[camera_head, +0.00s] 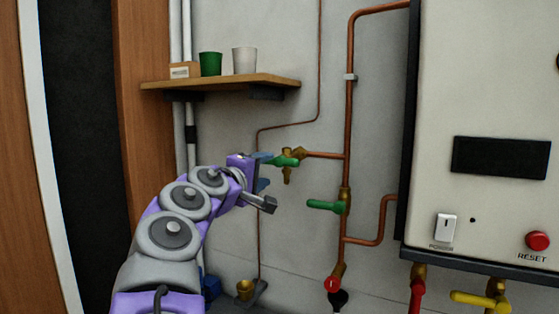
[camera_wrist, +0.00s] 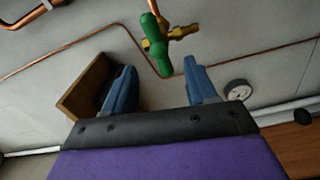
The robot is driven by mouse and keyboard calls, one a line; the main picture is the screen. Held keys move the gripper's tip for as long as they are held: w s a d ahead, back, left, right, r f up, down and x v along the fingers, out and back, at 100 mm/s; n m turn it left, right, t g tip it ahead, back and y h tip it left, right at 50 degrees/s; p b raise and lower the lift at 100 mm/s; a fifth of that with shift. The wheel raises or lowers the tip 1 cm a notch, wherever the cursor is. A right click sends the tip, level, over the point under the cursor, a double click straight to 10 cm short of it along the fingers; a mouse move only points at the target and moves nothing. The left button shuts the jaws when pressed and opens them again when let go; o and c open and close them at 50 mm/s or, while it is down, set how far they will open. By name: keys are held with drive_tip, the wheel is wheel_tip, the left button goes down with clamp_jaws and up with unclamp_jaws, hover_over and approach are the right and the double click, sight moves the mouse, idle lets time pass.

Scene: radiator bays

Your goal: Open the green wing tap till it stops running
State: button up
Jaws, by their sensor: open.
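The green wing tap (camera_head: 285,161) sits on a brass body with a downward spout, at the end of a short copper branch. It also shows in the wrist view (camera_wrist: 154,38), at the top centre beyond my fingers. My gripper (camera_head: 264,171) is just left of the tap in the head view. Its two blue fingers stand apart, also in the wrist view (camera_wrist: 161,88), with nothing between them. The tap's wing lies ahead of the gap; in the head view the upper finger lies close to its left end, and I cannot tell whether they touch. No water is visible.
A green lever (camera_head: 325,205) sits lower on the copper pipe (camera_head: 349,110). A wooden shelf (camera_head: 215,83) with a green cup (camera_head: 210,64) and a white cup (camera_head: 244,60) is above left. A boiler panel (camera_head: 480,90) stands right. A red valve (camera_head: 332,285) is below.

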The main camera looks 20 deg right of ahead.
sight(278, 164)
drive_tip(key=p+x, duration=0.2)
drive_tip(key=x, duration=0.7)
drive_tip(key=shift+p, duration=0.3)
drive_tip(key=shift+a, duration=0.35)
drive_tip(key=shift+c, duration=0.8)
drive_tip(key=shift+s+d, duration=0.1)
drive_tip(key=shift+d, duration=0.1)
drive_tip(key=c, duration=0.9)
